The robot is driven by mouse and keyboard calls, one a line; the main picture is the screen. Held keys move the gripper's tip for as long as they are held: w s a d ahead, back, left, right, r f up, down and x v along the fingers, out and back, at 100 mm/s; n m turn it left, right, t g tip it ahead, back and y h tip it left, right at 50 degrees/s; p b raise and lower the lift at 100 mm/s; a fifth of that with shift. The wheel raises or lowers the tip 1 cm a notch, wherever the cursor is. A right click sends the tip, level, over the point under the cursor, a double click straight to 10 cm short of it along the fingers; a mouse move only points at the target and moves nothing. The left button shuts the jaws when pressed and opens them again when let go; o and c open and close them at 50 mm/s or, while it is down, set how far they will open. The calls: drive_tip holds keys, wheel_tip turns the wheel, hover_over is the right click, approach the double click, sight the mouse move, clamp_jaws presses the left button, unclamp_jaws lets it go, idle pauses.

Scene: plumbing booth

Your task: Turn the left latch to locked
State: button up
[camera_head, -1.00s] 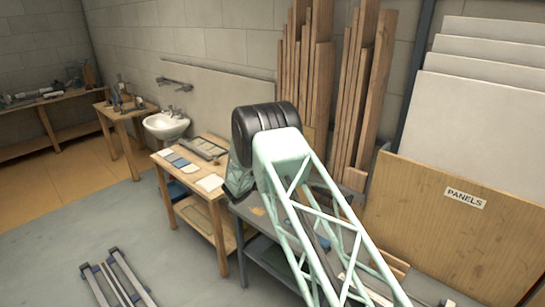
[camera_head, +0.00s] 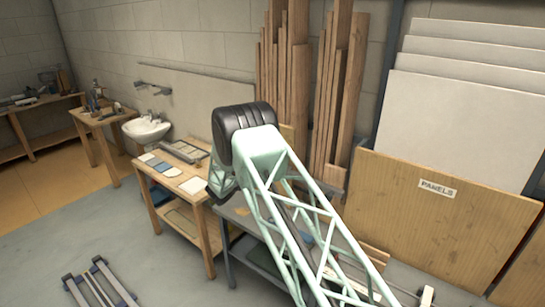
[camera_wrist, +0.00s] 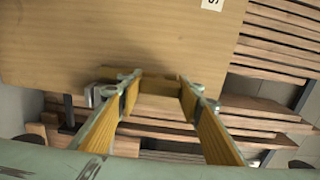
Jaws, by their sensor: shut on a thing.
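My gripper (camera_wrist: 158,84) shows in the wrist view, its two fingers with yellow-brown inner pads reaching forward. A tan, wood-coloured piece (camera_wrist: 160,86) spans the space between the fingertips, and the fingers are shut on it. I cannot tell whether this piece belongs to a latch. A small grey metal part (camera_wrist: 96,93) shows just left of the left fingertip. No latch can be clearly made out in either view. In the head view my arm hides the gripper and what it holds.
In the wrist view a broad wooden panel (camera_wrist: 100,35) fills the upper left, and stacked planks (camera_wrist: 275,50) lie to the right. The head view shows a wooden table (camera_head: 180,178), a sink (camera_head: 146,130), and a panel rack (camera_head: 420,225).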

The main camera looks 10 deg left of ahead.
drive_tip(key=o, duration=1.2)
drive_tip(key=shift+d, duration=0.1)
drive_tip(key=shift+s, duration=0.1)
drive_tip(key=shift+v, duration=5.9)
